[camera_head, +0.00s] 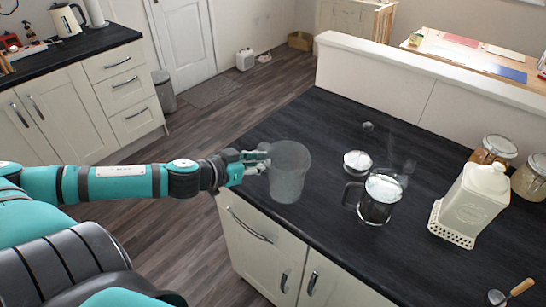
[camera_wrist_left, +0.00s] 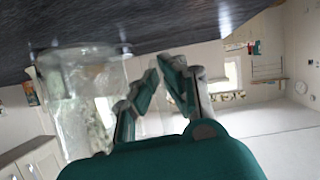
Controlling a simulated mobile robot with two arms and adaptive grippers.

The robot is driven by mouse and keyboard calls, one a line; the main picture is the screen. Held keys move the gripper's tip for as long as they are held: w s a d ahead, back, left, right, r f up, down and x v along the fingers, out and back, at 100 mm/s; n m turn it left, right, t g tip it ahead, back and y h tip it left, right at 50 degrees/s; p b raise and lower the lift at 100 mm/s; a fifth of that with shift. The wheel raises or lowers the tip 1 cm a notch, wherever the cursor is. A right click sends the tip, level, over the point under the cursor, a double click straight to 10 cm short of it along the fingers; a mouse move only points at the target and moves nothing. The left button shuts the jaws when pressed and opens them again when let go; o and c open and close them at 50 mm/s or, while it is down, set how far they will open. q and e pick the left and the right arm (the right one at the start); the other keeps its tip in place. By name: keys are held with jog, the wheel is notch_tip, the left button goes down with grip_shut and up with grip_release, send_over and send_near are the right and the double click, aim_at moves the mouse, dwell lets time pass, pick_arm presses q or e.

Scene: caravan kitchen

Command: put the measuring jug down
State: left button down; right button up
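The measuring jug (camera_head: 289,172) is a clear, greyish see-through vessel, upright at the counter's left edge. In the left wrist view the jug (camera_wrist_left: 82,105) appears upside down at the left, its base close to the dark worktop. I cannot tell whether the base touches it. My left gripper (camera_head: 262,160) reaches in from the left at the jug's near-left side. In the left wrist view its fingertips (camera_wrist_left: 158,66) nearly meet and seem closed on the jug's handle, which is hard to see. My right gripper is not in view.
The dark worktop (camera_head: 330,120) has free room behind the jug. To its right stand a glass coffee press (camera_head: 380,198), a small glass item with a white top (camera_head: 357,162), a cream canister (camera_head: 472,203) and lidded jars (camera_head: 494,149). A raised white ledge (camera_head: 400,85) bounds the back.

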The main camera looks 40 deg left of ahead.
pick_arm(q)
jog(key=w+a, duration=0.1)
jog(key=w, duration=0.1)
jog(key=w+a+b, duration=0.1)
jog(key=a, duration=0.1)
jog(key=shift+w+a+f, duration=0.1)
jog(key=shift+w+f, duration=0.1)
jog(key=shift+w, duration=0.2)
jog(key=w+a+p, duration=0.1)
jog(key=w+a, duration=0.1)
jog(key=w+a+p, duration=0.2)
jog(key=w, duration=0.1)
jog(key=w+a+p, duration=0.1)
jog(key=w+a, duration=0.1)
jog(key=shift+w+a+f+p, duration=0.3)
jog(key=shift+w+f, duration=0.05)
jog(key=shift+w, duration=0.05)
jog(key=shift+w+a+f, duration=0.1)
jog(key=shift+f, duration=0.05)
notch_tip(320, 180, down, 2)
jog(key=shift+f, duration=0.75)
